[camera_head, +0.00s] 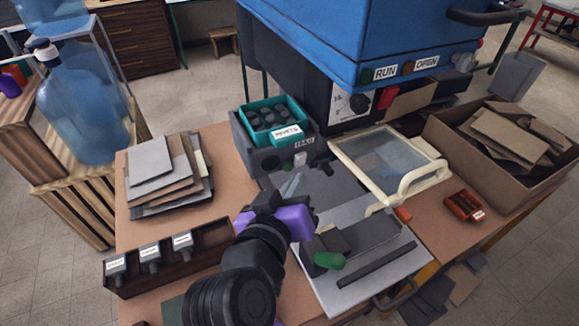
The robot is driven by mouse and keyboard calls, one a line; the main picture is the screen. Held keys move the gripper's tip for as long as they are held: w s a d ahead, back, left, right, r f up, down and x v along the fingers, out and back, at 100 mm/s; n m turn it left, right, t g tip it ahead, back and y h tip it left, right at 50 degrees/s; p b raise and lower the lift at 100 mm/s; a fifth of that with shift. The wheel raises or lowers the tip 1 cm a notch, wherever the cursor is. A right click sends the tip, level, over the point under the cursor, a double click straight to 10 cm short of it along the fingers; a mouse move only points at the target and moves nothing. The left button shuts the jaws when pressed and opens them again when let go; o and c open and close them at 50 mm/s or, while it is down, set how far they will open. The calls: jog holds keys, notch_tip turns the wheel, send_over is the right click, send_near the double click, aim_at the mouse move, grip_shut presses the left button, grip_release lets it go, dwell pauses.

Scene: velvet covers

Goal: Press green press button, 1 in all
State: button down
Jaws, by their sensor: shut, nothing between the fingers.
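A dark green round button (367,75) sits at the lower edge of the blue press housing (350,35), left of a "RUN" label. My gripper (291,184) is shut and empty, low over the bench in front of the machine. It is below and to the left of the green button and apart from it.
A cream-framed clear guard (390,163) stands right of my gripper. A grey box with a teal bin (272,122) stands behind it. Stacked sheets (165,172) lie left, and a cardboard box (510,140) stands right. A dark rack (160,258) stands at front left.

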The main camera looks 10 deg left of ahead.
jog(key=shift+w, duration=0.1)
dwell(0.6)
jog(key=shift+w+a, duration=0.25)
jog(key=shift+w+a, duration=0.3)
jog(key=shift+w, duration=0.15)
dwell(0.9)
jog(key=shift+s, duration=0.1)
jog(key=shift+s+d, duration=0.55)
jog(key=shift+s, duration=0.15)
jog(key=shift+s+d+p, duration=0.35)
jog(key=shift+s+d, duration=0.35)
jog(key=shift+s, duration=0.35)
jog(key=shift+s+d+p, duration=0.35)
jog(key=shift+s+d, duration=0.35)
jog(key=shift+s, duration=0.35)
